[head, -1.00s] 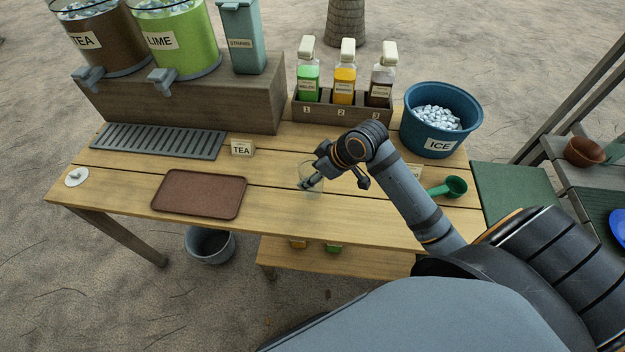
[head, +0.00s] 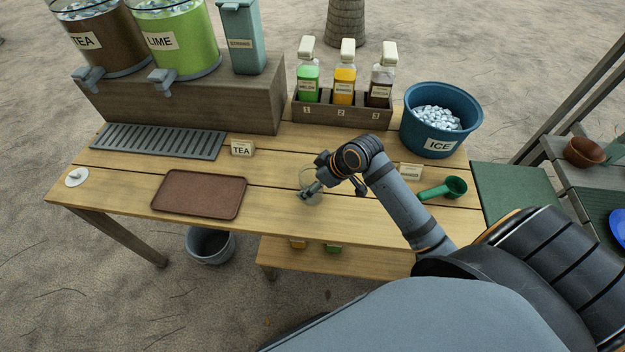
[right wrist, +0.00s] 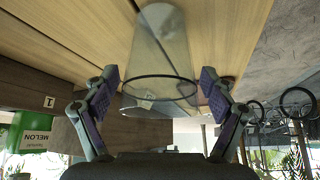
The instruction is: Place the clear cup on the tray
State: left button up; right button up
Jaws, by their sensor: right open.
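The clear cup (head: 304,176) stands on the wooden table, right of the tray, and is partly hidden by my right gripper in the head view. My right gripper (head: 325,189) is at the cup with its fingers apart. In the right wrist view the cup (right wrist: 160,55) lies between the two open fingers of the gripper (right wrist: 162,88), with a gap visible on each side. The brown tray (head: 199,194) lies empty on the table's left part. My left gripper is not in view.
A TEA block (head: 242,148) stands behind the tray, near a grey drip grate (head: 160,141). A bottle rack (head: 340,110), a blue ice bucket (head: 440,120) and a green scoop (head: 445,189) are behind and right. The table between cup and tray is clear.

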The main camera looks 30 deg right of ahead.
jog(key=p+v, duration=0.6)
jog(key=v, duration=0.6)
jog(key=shift+r, duration=0.2)
